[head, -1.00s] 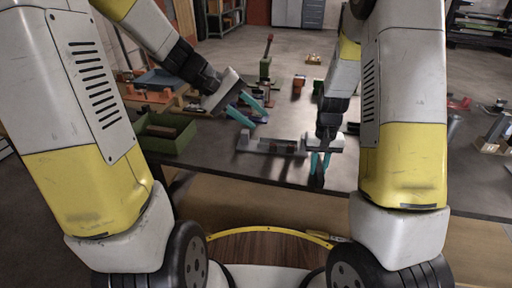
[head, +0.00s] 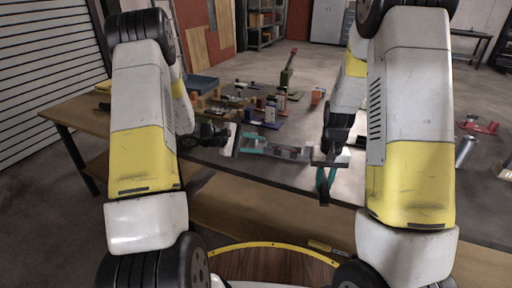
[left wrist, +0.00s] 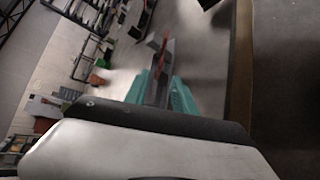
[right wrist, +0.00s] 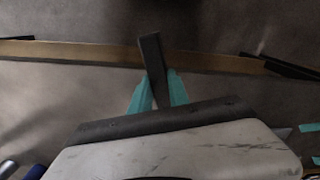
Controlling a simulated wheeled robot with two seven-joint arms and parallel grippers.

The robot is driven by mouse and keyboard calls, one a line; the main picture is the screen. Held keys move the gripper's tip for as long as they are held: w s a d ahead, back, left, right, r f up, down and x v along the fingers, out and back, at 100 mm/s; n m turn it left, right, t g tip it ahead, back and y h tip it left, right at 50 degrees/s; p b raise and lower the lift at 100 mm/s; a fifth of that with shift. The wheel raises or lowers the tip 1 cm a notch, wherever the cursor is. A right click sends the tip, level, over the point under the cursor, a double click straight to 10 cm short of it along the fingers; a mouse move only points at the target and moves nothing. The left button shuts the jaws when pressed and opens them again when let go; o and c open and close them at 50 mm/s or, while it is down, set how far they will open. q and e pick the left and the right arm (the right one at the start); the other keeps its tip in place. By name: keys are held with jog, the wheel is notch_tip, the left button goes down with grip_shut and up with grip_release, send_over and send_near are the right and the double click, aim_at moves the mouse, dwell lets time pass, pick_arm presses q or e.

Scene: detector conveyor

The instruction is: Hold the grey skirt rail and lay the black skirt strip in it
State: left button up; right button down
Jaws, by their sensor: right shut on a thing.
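The grey skirt rail (head: 288,153) lies along the front of the table. My left gripper (head: 250,145) is at the rail's left end. In the left wrist view its teal fingers (left wrist: 162,92) are on either side of a narrow grey piece that looks like the rail (left wrist: 160,72); whether they press on it I cannot tell. My right gripper (head: 325,180) is beside the rail's right end, near the table's front edge. It is shut on the black skirt strip, which stands out beyond the fingertips in the right wrist view (right wrist: 151,55).
Several small parts and blocks (head: 268,108) stand on the table behind the rail. A green upright tool (head: 288,72) stands farther back. A grey cylinder (head: 466,150) stands at the right. The table's front edge runs close below both grippers.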

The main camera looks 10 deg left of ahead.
pick_arm(q)
jog(key=x, duration=1.2)
grip_shut()
dwell(1.1)
grip_release()
